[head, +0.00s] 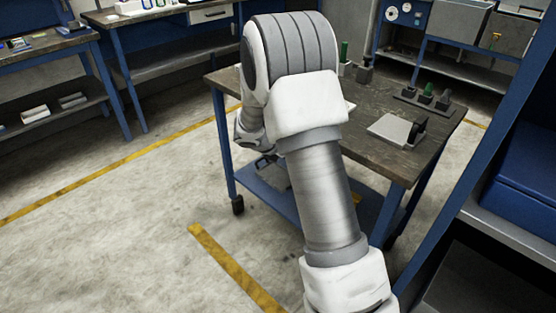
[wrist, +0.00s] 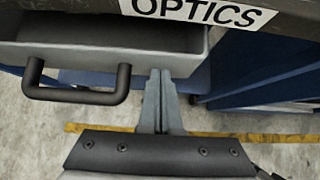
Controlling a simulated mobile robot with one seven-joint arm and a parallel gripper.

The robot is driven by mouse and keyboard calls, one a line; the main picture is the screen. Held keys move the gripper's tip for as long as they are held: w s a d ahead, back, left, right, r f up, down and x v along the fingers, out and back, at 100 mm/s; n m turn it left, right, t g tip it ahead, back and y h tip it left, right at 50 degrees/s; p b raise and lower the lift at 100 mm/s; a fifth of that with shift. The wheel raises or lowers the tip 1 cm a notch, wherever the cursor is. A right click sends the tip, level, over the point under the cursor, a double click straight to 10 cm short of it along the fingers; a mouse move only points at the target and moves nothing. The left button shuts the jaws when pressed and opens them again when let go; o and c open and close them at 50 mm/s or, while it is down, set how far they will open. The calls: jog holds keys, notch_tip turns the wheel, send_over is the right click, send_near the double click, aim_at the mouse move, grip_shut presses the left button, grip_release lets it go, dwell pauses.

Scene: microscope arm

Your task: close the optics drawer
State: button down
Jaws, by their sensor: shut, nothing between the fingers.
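The optics drawer (wrist: 125,54) is a grey drawer under the dark worktop edge in the wrist view. A white label reading OPTICS (wrist: 200,11) sits above it. The drawer appears to stand partly out, with a dark gap behind its front. Its black bar handle (wrist: 75,96) is at the left. My gripper (wrist: 160,76) is shut and empty, with its fingertips at the drawer front, right of the handle. I cannot tell whether they touch it. In the head view my arm hides the drawer and most of the gripper.
In the head view a dark-topped workbench (head: 385,160) on wheels stands behind my arm, bearing a grey plate (head: 392,130) and small green-topped items. A blue shelf unit (head: 515,170) is close at the right. Open concrete floor (head: 130,220) lies to the left.

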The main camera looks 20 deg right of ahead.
jog(key=shift+w+d+p, duration=0.2)
jog(key=shift+w+d, duration=0.25)
jog(key=shift+d, duration=0.45)
jog(key=shift+w+d+p, duration=0.2)
jog(key=shift+w+d, duration=0.2)
jog(key=shift+d, duration=0.45)
jog(key=shift+a, duration=0.1)
